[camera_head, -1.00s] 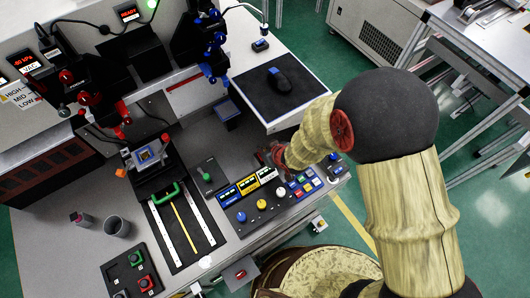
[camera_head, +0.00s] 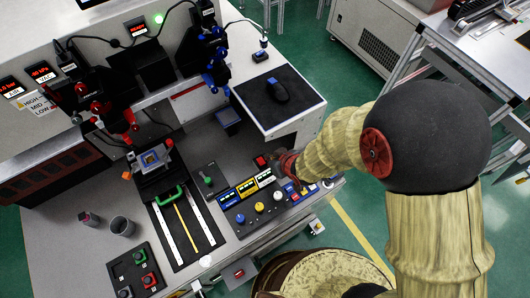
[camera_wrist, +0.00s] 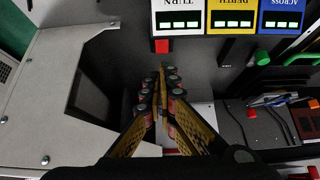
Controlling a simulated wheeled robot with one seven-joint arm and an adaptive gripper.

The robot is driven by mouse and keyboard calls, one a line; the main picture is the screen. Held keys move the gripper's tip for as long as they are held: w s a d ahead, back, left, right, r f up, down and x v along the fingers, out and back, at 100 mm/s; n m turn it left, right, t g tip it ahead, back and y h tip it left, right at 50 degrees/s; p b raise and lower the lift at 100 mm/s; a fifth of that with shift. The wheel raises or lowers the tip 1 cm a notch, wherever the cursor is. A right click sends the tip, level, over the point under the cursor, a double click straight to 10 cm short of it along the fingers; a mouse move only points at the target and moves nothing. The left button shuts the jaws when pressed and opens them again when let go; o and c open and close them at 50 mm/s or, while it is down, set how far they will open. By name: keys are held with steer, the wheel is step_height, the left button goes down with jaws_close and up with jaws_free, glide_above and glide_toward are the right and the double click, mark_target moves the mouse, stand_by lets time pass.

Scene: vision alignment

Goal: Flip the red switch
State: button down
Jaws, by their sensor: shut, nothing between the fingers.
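The red switch (camera_head: 261,161) is a small red block on the bench, just behind the white-framed TURN display in the head view. It also shows in the wrist view (camera_wrist: 162,46), at the edge of the TURN display and just beyond my fingertips. My gripper (camera_head: 286,165) is low over the bench, to the right of the red switch. In the wrist view my gripper (camera_wrist: 161,78) has its fingers together and empty, with a small gap in the picture to the switch. Its exact height over the bench is hard to tell.
A panel with blue, yellow and white displays (camera_head: 246,187) and knobs lies in front of the switch. A green-tipped lever (camera_head: 208,181) stands to the left. A raised black pad with a mouse (camera_head: 277,90) is behind. Another red rocker (camera_head: 239,273) is on the front edge.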

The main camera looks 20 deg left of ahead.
steer(key=shift+s+d+r+p, duration=0.3)
steer(key=shift+s+d+r, duration=0.6)
steer(key=shift+d+r, duration=0.25)
steer(key=s+d+m+g+h, duration=0.15)
steer(key=s+d+h, duration=0.3)
steer(key=d, duration=0.55)
steer(key=s+d+r+m, duration=0.1)
steer(key=d+r+m, duration=0.2)
steer(key=d+r, duration=0.3)
steer(key=s+d+r+m+t+h, duration=0.1)
steer(key=d+r, duration=0.6)
steer(key=r, duration=0.8)
steer(key=s+d+r+m+t, duration=0.1)
steer(key=s+d+r+m, duration=0.2)
steer(key=d+r, duration=0.3)
step_height(320, 180, up, 6)
steer(key=shift+d+f+m, duration=0.2)
steer(key=shift+d+m, duration=0.15)
steer(key=shift+m, duration=0.5)
